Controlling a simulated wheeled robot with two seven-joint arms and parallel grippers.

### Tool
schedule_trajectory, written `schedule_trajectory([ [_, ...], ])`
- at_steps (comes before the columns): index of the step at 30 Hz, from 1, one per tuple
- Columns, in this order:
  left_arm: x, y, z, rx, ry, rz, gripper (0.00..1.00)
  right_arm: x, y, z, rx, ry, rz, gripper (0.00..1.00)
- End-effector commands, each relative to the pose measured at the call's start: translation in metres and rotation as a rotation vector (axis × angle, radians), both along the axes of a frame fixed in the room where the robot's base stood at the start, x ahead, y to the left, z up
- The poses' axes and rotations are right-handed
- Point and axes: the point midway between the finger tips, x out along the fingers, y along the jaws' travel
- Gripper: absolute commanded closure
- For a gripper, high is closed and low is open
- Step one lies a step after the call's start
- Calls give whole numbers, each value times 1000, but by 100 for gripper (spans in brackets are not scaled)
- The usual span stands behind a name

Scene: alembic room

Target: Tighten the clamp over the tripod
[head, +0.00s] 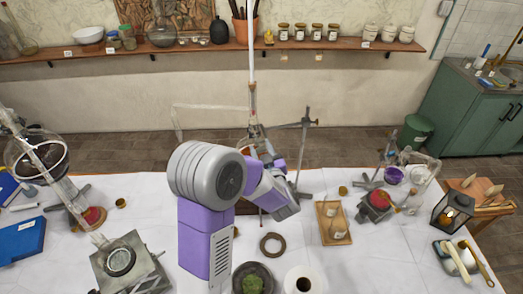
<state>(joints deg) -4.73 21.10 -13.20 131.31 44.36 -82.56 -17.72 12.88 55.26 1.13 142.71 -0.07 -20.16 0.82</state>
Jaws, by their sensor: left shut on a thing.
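A metal stand rod (304,150) rises behind my left arm. A horizontal clamp (290,126) crosses it near the top, with a small knob end at the right, and reaches left toward a tall thin glass tube (251,60). My left gripper (262,147) is at the inner end of the clamp, just below the tube's lower part. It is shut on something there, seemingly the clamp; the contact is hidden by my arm. The tripod is mostly hidden behind my left forearm, so I cannot make out its shape. My right gripper is out of view.
Glassware on a stand (40,155) is at left, a metal burner box (128,262) at front left.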

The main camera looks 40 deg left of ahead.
Motion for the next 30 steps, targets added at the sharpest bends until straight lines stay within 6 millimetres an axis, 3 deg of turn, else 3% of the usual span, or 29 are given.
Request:
schedule_trajectory([
  [9, 1, -1, 1, 105, 142, 0, 87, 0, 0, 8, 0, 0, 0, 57],
  [17, 1, -1, 0, 108, 145, 0, 88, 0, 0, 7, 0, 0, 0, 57],
  [18, 1, -1, 0, 108, 145, 0, 53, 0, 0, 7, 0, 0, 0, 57],
  [21, 1, -1, 0, 107, 145, 0, 38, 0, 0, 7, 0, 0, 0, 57],
  [30, 0, -2, 0, 107, 144, 0, 36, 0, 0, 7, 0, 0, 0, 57],
])
